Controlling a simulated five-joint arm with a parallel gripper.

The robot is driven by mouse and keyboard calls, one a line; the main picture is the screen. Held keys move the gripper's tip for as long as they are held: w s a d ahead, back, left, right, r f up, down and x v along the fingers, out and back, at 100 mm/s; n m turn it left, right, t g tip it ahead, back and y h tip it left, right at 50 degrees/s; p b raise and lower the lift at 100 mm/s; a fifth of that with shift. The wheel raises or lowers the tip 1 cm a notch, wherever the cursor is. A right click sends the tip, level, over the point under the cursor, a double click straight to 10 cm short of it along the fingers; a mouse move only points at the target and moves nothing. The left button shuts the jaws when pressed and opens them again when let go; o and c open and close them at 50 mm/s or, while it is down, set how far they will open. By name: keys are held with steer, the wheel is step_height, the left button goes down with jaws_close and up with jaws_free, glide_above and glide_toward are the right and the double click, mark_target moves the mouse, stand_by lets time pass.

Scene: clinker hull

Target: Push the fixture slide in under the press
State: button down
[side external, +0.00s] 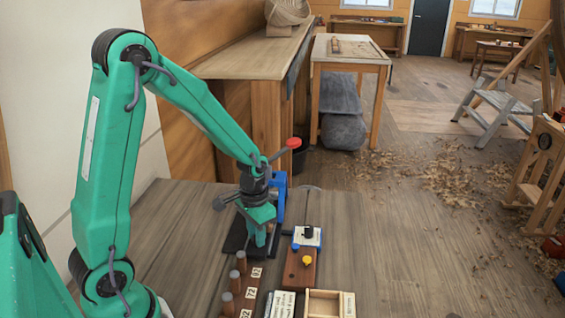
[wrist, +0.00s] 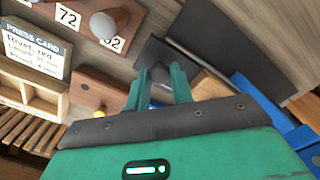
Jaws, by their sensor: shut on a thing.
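The blue press (side external: 281,200) stands at the back of the bench, with a red-knobbed lever (side external: 293,143). Its blue side also shows in the wrist view (wrist: 268,108). My gripper (side external: 261,240) points down in front of the press. In the wrist view its two green fingers (wrist: 162,80) are close together, at a dark grey piece (wrist: 155,55) that looks like part of the fixture slide. The fingers are shut on it. The contact point and the room under the press are mostly hidden by my gripper.
Right of my gripper are a white-and-blue box (side external: 307,237) with a black knob and a brown block (side external: 300,272) with a yellow knob. Numbered wooden pegs (side external: 234,283), a press card (side external: 281,304) and a divided wooden tray (side external: 350,304) lie nearer. Bare bench lies to the right.

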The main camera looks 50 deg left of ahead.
steer(key=w+a, duration=0.7)
steer(key=shift+w, duration=0.1)
steer(key=shift+a, duration=0.1)
steer(key=c, duration=1.2)
jaws_free()
steer(key=shift+r, duration=3.95)
